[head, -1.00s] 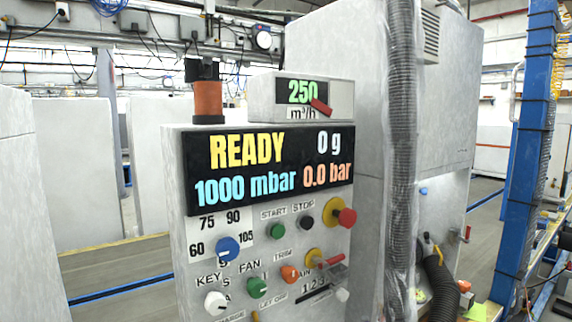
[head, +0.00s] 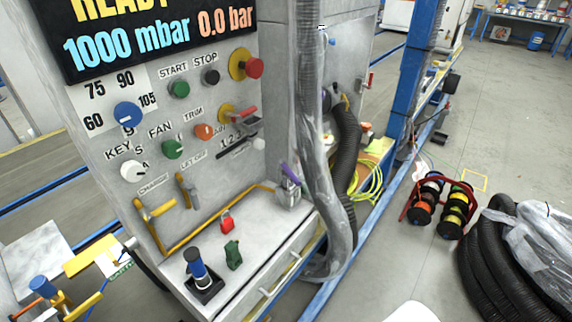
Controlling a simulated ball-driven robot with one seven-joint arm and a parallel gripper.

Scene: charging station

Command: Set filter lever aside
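No part in the head view is labelled as the filter lever, so I cannot tell which one it is. Lever-like parts on the grey console are a red-handled lever (head: 243,113) on a yellow base, two upright levers with yellow-brown handles (head: 152,212) (head: 187,190) low on the front panel, and a blue-topped stick (head: 197,268) on a black base on the shelf. A purple-handled item (head: 290,174) stands in a grey holder (head: 288,193) at the shelf's right end. My gripper is not in view.
The console shelf (head: 225,290) also bears a red item (head: 227,221) and a green item (head: 233,255). A wrapped hose (head: 312,130) hangs right of the console. Cable reels (head: 440,205) and coiled black hose (head: 490,260) lie on the floor at right, with open floor behind them.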

